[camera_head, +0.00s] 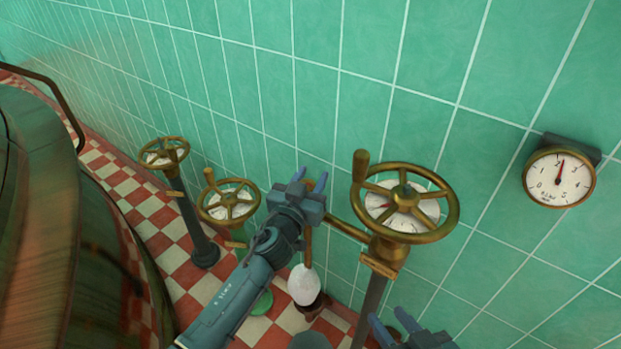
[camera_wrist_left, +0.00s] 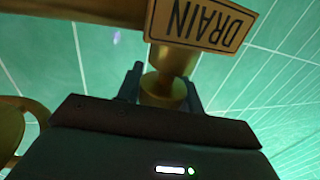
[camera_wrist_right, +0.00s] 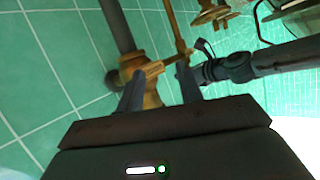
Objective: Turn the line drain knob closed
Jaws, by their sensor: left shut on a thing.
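The line drain knob (camera_wrist_left: 165,88) is a small brass knob below a plate marked DRAIN (camera_wrist_left: 205,20), which appears upside down in the left wrist view. My left gripper (camera_wrist_left: 162,90) is shut on the knob, with one finger on each side. In the head view my left gripper (camera_head: 308,183) is at the brass pipe left of the large handwheel, and it hides most of the knob. My right gripper (camera_head: 392,327) is low in the head view, below the large handwheel. In the right wrist view its fingers (camera_wrist_right: 158,88) are apart with brass pipework beyond them.
A large brass handwheel (camera_head: 437,232) stands close to the right of my left gripper. Two smaller handwheels (camera_head: 230,215) (camera_head: 164,152) stand to the left. A gauge (camera_head: 558,178) is on the green tiled wall. A large copper kettle (camera_head: 40,220) fills the left side.

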